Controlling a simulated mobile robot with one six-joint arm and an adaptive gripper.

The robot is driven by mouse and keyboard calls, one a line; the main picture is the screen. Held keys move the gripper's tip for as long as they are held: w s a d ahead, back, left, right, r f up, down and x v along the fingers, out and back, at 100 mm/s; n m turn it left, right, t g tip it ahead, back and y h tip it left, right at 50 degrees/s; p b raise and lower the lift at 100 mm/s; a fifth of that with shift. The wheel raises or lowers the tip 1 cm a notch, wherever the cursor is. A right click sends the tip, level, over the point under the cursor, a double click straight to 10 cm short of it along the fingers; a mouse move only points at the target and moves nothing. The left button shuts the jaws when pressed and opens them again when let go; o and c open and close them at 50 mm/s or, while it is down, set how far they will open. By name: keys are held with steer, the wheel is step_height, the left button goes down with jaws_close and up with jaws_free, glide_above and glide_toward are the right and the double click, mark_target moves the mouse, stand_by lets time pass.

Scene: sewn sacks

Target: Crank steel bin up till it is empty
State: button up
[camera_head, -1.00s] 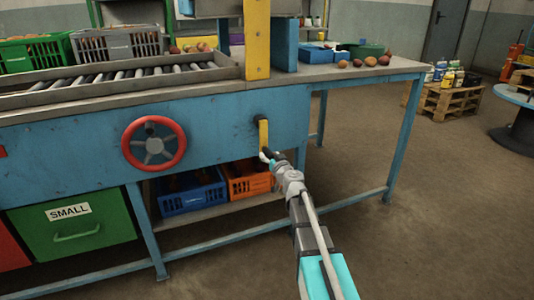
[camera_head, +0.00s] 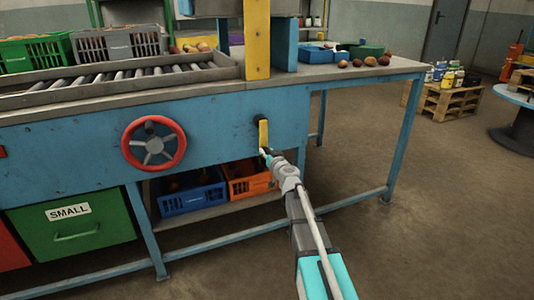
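A yellow crank arm (camera_head: 263,132) hangs down from a dark pivot on the front of the blue bench (camera_head: 220,120). My gripper (camera_head: 267,155) is at the crank's lower end, where the dark handle is mostly hidden by the fingers. The fingers are too small to tell whether they are closed on the handle.
A red handwheel (camera_head: 153,143) sits left of the crank. Blue (camera_head: 190,193) and orange (camera_head: 248,182) crates stand on the shelf below. The floor at right is open up to a pallet (camera_head: 445,98).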

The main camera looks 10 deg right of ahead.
jaws_close()
steer(key=shift+d, duration=0.2)
steer(key=shift+a+m, duration=0.3)
steer(key=shift+a, duration=0.05)
